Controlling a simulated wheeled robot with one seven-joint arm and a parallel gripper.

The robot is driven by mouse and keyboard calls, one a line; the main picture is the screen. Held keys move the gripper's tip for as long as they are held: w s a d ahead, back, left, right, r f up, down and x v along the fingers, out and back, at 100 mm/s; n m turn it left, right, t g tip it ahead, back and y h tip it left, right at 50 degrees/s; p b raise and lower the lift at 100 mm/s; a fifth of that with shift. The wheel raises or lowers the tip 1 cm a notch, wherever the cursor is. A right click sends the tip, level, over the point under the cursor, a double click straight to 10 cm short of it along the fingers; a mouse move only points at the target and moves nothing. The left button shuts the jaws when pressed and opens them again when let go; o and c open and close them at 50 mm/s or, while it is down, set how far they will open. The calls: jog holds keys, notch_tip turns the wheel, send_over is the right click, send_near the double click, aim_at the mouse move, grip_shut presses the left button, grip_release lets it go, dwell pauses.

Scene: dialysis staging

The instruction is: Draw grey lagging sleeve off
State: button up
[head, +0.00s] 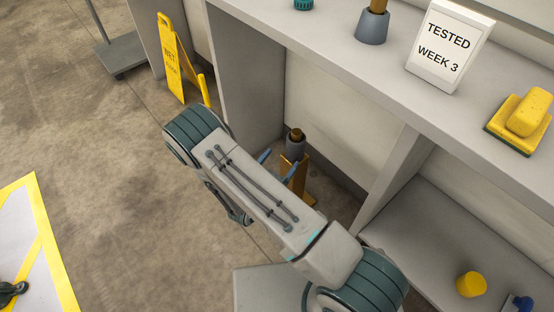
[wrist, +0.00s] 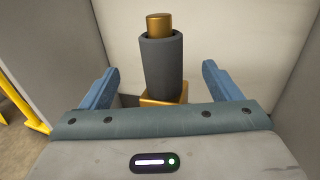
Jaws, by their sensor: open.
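The grey lagging sleeve (wrist: 161,72) stands upright around a brass-coloured post (wrist: 159,25), whose top sticks out above it. The post rises from a brass-coloured base (wrist: 164,97). In the head view the sleeve (head: 295,148) is low in the open bay under the counter, partly behind my arm. My gripper (wrist: 160,88) is open, with one blue finger to the left of the sleeve and one to the right, both apart from it. In the head view my gripper (head: 277,163) is mostly hidden by my arm.
The bay has a side wall (head: 247,85) on the left and a divider (head: 385,175) on the right. A yellow wet-floor sign (head: 172,60) stands at left.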

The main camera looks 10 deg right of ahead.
aim_at(296, 147)
jog(key=b+x, duration=0.2)
jog(key=x, duration=1)
jog(key=shift+w+d+b, duration=0.1)
jog(key=shift+d+b, duration=0.2)
jog(key=shift+b, duration=0.05)
jog(key=c, duration=1)
jog(key=shift+r, duration=0.15)
jog(key=shift+c, duration=0.2)
